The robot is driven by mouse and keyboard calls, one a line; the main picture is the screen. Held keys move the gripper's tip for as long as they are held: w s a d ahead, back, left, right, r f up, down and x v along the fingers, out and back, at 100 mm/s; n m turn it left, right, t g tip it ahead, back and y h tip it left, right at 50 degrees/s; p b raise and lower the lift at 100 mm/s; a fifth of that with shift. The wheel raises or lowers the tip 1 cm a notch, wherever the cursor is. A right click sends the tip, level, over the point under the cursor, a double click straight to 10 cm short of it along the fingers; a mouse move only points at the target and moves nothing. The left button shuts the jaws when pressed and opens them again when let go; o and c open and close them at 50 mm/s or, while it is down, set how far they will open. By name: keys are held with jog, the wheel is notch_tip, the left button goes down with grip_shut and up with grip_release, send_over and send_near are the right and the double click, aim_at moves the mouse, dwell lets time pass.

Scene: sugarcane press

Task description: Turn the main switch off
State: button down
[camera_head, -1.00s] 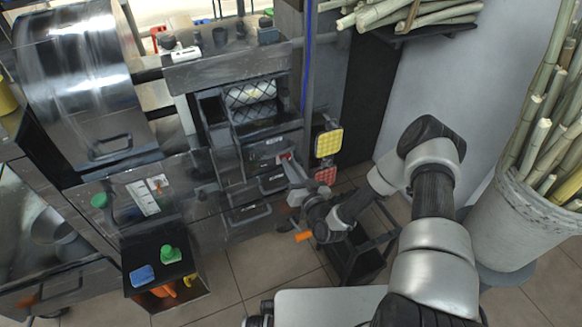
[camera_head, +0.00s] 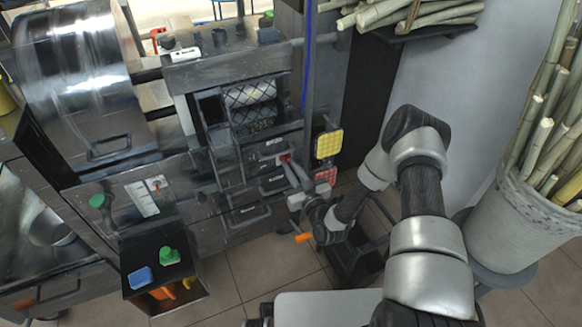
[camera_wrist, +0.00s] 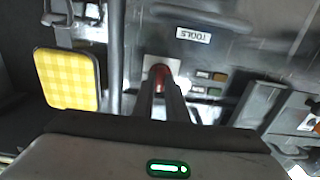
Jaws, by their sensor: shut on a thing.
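The main switch (camera_head: 283,157) is a small red knob on a light plate, on the front of the dark metal press. In the wrist view the red switch (camera_wrist: 161,71) sits at the ends of my fingers, on its pale square plate. My gripper (camera_head: 291,166) reaches it from the lower right. In the wrist view my gripper (camera_wrist: 163,88) is shut on the knob, with the two fingers close together. The fingers hide part of the knob, so its exact turn angle cannot be told.
A yellow pad (camera_head: 328,143) and a red pad (camera_head: 326,176) stand just right of the gripper. A drawer labelled TOOLS (camera_wrist: 194,35) and small coloured buttons (camera_wrist: 211,82) are close to the switch. A bin of cane (camera_head: 520,215) stands at the right.

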jog(key=c, duration=1.8)
grip_release()
jog(key=shift+o, duration=0.2)
jog(key=shift+s, duration=0.1)
jog(key=p+v, duration=0.2)
jog(key=v, duration=1.5)
jog(key=shift+s+p, duration=0.15)
jog(key=shift+p, duration=0.2)
